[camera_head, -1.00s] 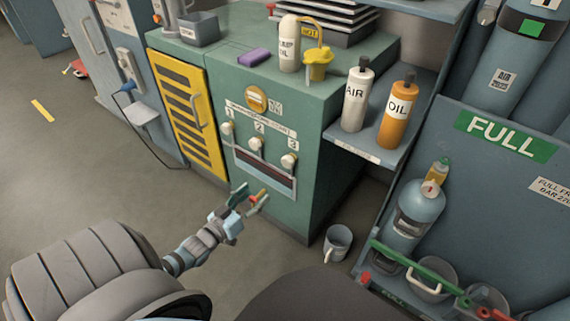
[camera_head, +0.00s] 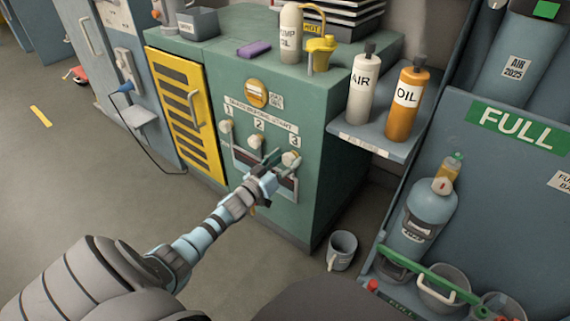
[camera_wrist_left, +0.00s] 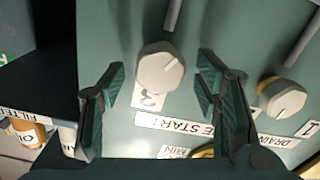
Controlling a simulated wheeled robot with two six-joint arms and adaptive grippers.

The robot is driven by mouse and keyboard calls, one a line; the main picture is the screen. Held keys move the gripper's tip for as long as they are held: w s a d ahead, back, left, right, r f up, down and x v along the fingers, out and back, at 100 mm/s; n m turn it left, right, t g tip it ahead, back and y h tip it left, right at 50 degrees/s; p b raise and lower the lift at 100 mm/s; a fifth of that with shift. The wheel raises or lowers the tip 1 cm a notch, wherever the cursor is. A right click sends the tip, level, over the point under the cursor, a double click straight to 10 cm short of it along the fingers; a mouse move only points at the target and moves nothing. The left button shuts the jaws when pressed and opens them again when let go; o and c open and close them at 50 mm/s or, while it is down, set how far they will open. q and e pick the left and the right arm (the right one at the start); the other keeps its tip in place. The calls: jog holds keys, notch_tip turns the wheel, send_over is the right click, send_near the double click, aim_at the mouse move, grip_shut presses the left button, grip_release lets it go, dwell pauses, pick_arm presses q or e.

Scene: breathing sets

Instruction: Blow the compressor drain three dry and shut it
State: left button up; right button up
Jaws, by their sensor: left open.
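Drain three is a pale round knob (camera_head: 291,158) under the label 3, rightmost of the three knobs on the green compressor cabinet (camera_head: 313,110). In the left wrist view, the knob (camera_wrist_left: 160,70) has a dark pointer line and shows between my fingertips. My left gripper (camera_head: 273,161) is open and empty, its green fingers in front of the cabinet, just left of knob three in the head view. I see no contact with the knob. Knob two (camera_head: 256,142) and knob one (camera_head: 226,126) are to the left. My right gripper is out of view.
A dark window panel (camera_head: 243,158) lies below the knobs, partly hidden by my gripper. A yellow louvred door (camera_head: 180,115) is left. AIR (camera_head: 363,88) and OIL (camera_head: 405,105) bottles stand on a shelf at right. A mug (camera_head: 342,250) stands on the floor.

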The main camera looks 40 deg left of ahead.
pick_arm(q)
jog(key=c, duration=1.1)
jog(key=shift+c, duration=0.2)
